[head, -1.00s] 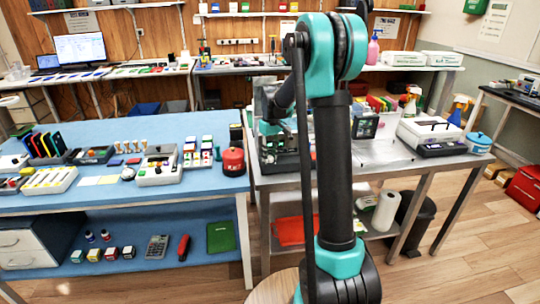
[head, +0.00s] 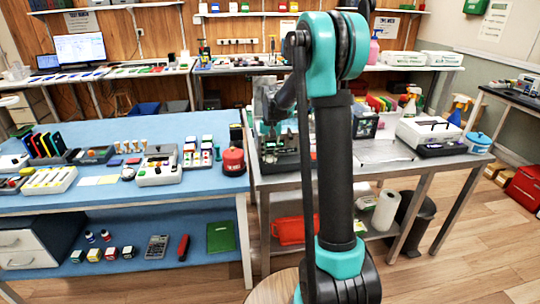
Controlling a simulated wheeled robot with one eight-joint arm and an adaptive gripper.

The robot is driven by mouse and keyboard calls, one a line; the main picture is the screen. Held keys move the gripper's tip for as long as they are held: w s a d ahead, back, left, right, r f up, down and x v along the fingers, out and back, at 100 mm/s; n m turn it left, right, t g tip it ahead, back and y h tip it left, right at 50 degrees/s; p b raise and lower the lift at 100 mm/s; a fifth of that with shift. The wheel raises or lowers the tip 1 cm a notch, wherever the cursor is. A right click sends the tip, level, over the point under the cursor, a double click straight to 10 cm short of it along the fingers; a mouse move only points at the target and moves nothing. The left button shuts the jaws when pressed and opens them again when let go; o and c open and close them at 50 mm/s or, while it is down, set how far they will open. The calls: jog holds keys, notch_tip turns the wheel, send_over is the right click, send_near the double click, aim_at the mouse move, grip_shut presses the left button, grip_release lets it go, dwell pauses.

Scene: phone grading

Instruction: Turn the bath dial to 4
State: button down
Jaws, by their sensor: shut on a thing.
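My arm stands large in the middle of the head view and bends down to the left behind its own black rod. Its far end, with my gripper (head: 272,138), is small and partly hidden there. It is low over a dark machine (head: 284,160) at the left end of the grey table. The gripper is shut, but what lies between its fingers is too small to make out. I cannot make out the bath dial or its numbers. A white box with a handle on its lid (head: 428,131) stands on the right of that table.
The wooden floor at the right front is clear.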

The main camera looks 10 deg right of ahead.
aim_at(271, 157)
jog(key=m, duration=0.4)
jog(key=shift+m, duration=0.4)
dwell(0.4)
jog(key=c, duration=1.5)
grip_release()
jog(key=n, duration=0.6)
jog(key=shift+n, duration=0.4)
jog(key=n, duration=0.7)
jog(key=r, duration=1.7)
jog(key=shift+w+d+r, duration=0.15)
jog(key=shift+d+r, duration=0.05)
jog(key=shift+d, duration=0.05)
